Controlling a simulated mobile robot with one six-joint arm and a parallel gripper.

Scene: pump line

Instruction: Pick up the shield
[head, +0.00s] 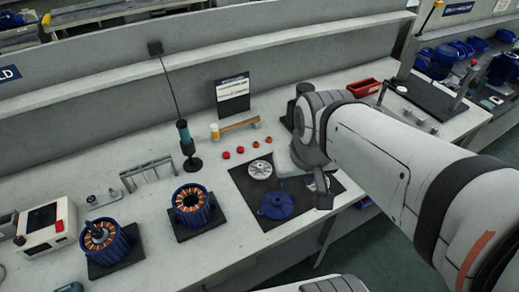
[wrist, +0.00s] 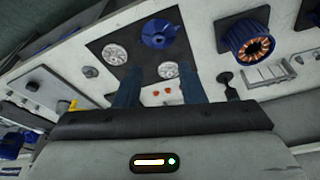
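A blue lugged disc (head: 276,205), the colour of the motor housings, lies on a dark mat (head: 245,185). It also shows in the wrist view (wrist: 158,32). A silver disc (head: 260,170) lies behind it on the mat, and shows between my fingers in the wrist view (wrist: 168,70). A second silver disc (wrist: 116,53) lies on the mat; my gripper partly hides it in the head view. No label tells which disc is the shield. My gripper (wrist: 158,82) is open and empty, above the bench; in the head view it is over the mat's right side.
Two blue motor housings with copper windings (head: 190,205) (head: 103,240) stand on dark pads to the left. Red and orange caps (head: 240,150) lie behind the mat. A black upright tool (head: 187,145) stands behind. A red bin (head: 363,87) sits at the back right.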

